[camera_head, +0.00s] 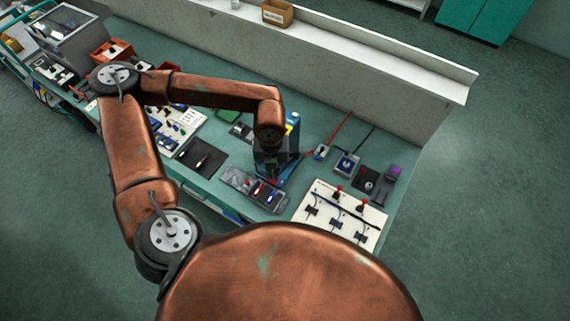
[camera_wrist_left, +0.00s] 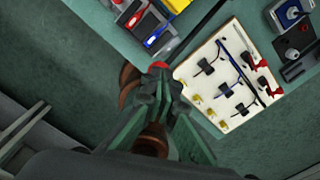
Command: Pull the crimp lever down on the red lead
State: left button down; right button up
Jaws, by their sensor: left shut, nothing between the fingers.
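A blue upright device (camera_head: 293,132), probably the crimp press, stands on the bench, largely hidden behind my left arm and gripper. A red lead (camera_head: 338,128) runs from the back wall down toward its foot. A red ball knob (camera_head: 274,181), which looks like the end of the crimp lever, shows just below my left gripper (camera_head: 271,168). The red knob also shows in the left wrist view (camera_wrist_left: 160,65), right at the tips of my left gripper (camera_wrist_left: 158,82). The fingers are shut with nothing between them. I cannot tell whether they touch the knob. My right gripper is not in view.
A grey tray (camera_head: 236,178) with red and blue tools lies in front. A white board (camera_head: 322,222) with black clips and red levers is to the right. A dark mat (camera_head: 201,158) lies left. A small boxed device (camera_head: 347,163) stands at the right, near the back wall (camera_head: 330,62).

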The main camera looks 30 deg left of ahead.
aim_at(272, 181)
pick_arm(q)
jog(key=shift+f, duration=0.15)
jog(key=shift+s+f+b, duration=0.35)
jog(key=shift+f+b, duration=0.5)
jog(key=shift+b, duration=0.15)
jog(key=shift+s+f+b, duration=0.25)
jog(key=shift+f+b, duration=0.7)
jog(key=shift+f, duration=0.05)
jog(key=shift+r, duration=0.1)
jog(key=shift+s+f+b, duration=0.1)
jog(key=shift+f+b, duration=0.8)
jog(key=shift+f, duration=0.1)
